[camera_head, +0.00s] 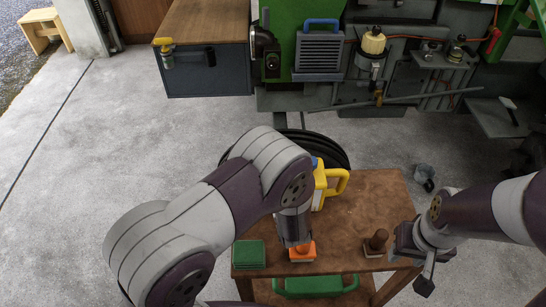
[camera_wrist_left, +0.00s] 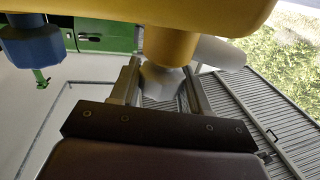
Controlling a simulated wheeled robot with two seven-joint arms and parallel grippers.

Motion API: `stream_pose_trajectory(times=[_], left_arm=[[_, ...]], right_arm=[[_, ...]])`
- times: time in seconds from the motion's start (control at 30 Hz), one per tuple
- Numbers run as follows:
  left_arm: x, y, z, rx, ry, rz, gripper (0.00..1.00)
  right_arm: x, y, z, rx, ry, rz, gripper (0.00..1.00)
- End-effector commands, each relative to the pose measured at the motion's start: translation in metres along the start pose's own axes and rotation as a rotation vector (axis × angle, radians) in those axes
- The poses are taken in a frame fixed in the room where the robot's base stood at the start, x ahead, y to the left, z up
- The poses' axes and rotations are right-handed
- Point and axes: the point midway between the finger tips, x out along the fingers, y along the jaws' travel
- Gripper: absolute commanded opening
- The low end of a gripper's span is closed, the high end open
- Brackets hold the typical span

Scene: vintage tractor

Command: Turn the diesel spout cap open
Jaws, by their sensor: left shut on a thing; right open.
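A yellow diesel canister (camera_head: 333,186) with a handle stands on the small brown table (camera_head: 358,205), partly hidden behind my left arm in the head view. In the left wrist view its yellow body (camera_wrist_left: 120,18) fills the top, with a blue part (camera_wrist_left: 32,45) at the left. A yellow spout (camera_wrist_left: 163,45) ends in a grey faceted cap (camera_wrist_left: 160,82). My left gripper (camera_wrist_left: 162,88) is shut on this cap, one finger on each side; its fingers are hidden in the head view. My right gripper (camera_head: 416,266) is open and empty beside the table's right edge.
The table also bears a green box (camera_head: 249,254), an orange object (camera_head: 302,252) and a brown-handled object (camera_head: 376,242). A green object (camera_head: 315,287) lies below the front edge. The tractor (camera_head: 400,75) and a wood-topped cabinet (camera_head: 207,72) stand behind.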

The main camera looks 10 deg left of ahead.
Motion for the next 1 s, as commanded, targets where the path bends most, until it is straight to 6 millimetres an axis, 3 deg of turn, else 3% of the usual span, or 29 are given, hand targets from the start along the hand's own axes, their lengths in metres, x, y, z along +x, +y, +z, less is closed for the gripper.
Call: stream_pose_trajectory(times=[0.33, 0.87, 0.9, 0.93, 1.0], left_arm=[[0.0001, -0.0006, 0.0011, 0.001, -0.001, -0.125, 0.16], [0.0003, -0.0012, 0.0006, 0.003, -0.001, -0.146, 0.16], [0.0003, -0.0012, 0.0006, 0.002, -0.001, -0.145, 0.59], [0.0003, -0.0012, 0.0006, 0.002, -0.001, -0.145, 0.68], [0.0003, -0.0011, 0.0005, 0.002, 0.000, -0.145, 0.68]], right_arm=[[0.0052, 0.0000, 0.0006, 0.000, 0.000, 0.000, 0.43], [0.0055, 0.0000, 0.0007, 0.000, 0.000, 0.000, 0.43], [0.0055, 0.0000, 0.0006, 0.000, 0.000, 0.000, 0.43], [0.0054, 0.0000, 0.0006, 0.000, 0.000, 0.000, 0.43], [0.0054, 0.0000, 0.0007, 0.000, 0.000, 0.000, 0.43]])
